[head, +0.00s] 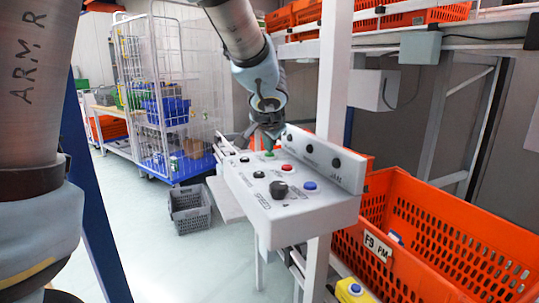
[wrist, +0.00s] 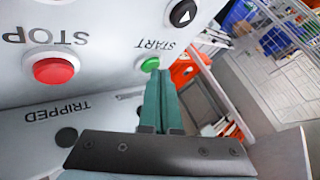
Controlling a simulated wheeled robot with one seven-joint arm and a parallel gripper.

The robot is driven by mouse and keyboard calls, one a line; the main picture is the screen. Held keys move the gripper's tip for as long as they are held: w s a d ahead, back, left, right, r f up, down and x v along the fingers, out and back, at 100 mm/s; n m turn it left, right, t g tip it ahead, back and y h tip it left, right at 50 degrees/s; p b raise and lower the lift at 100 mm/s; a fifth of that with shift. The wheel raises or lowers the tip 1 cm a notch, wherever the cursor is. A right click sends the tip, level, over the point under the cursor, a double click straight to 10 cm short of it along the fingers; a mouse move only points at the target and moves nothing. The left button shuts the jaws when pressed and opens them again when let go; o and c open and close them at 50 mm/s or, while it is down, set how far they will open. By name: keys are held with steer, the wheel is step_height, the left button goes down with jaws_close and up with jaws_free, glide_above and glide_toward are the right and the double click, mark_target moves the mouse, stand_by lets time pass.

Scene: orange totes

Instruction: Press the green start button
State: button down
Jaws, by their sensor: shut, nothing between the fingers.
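The green start button (wrist: 150,64) sits beside the word START on a light grey control panel (wrist: 110,75). In the head view the green button (head: 269,154) shows on the panel (head: 300,207) just below my gripper (head: 268,140). My gripper (wrist: 158,80) is shut and empty, its green fingers pressed together. In the wrist view the fingertips reach the button's lower edge and cover a little of it. I cannot tell whether they touch it.
The panel also has a large black knob (head: 279,190) and a blue button (head: 310,185). An upright plate (head: 325,157) rises behind. An orange tote (head: 440,225) stands at right.

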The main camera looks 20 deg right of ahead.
mark_target(268, 156)
steer(key=shift+f, duration=0.2)
steer(key=shift+r, duration=0.1)
stand_by(0.4)
steer(key=shift+r+p, duration=0.45)
steer(key=shift+r, duration=0.35)
steer(key=shift+r, duration=0.1)
step_height(268, 156, up, 5)
steer(key=p, duration=0.4)
stand_by(0.5)
